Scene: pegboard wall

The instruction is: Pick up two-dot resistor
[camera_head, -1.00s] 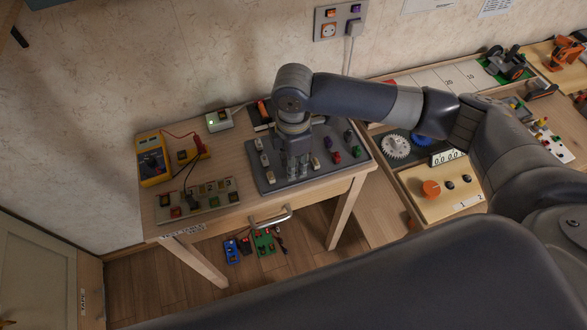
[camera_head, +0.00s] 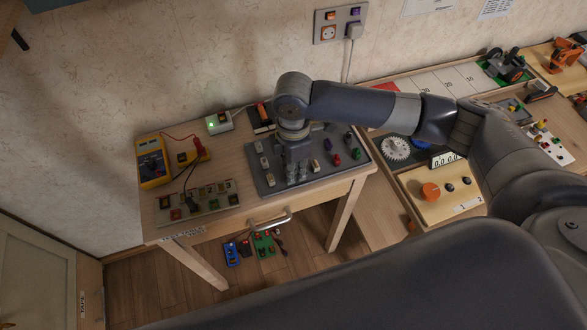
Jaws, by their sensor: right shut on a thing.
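A grey board (camera_head: 330,178) lies on the small wooden table and bears small components. Several cream blocks stand at its left side, one of them near the left edge (camera_head: 264,162), and another cream block (camera_head: 315,165) is just right of my fingers. Dots are too small to read, so I cannot tell which one is the two-dot resistor. My right gripper (camera_head: 297,175) points down at the board's middle, shut on a small component that its fingers hide. I cannot tell whether that component touches the board. My left gripper is not in view.
Coloured parts, such as a red one (camera_head: 336,160) and a green one (camera_head: 356,152), stand on the board's right side. A yellow multimeter (camera_head: 152,162) and a strip of sockets (camera_head: 196,201) take the table's left. A drawer handle (camera_head: 270,218) juts out in front.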

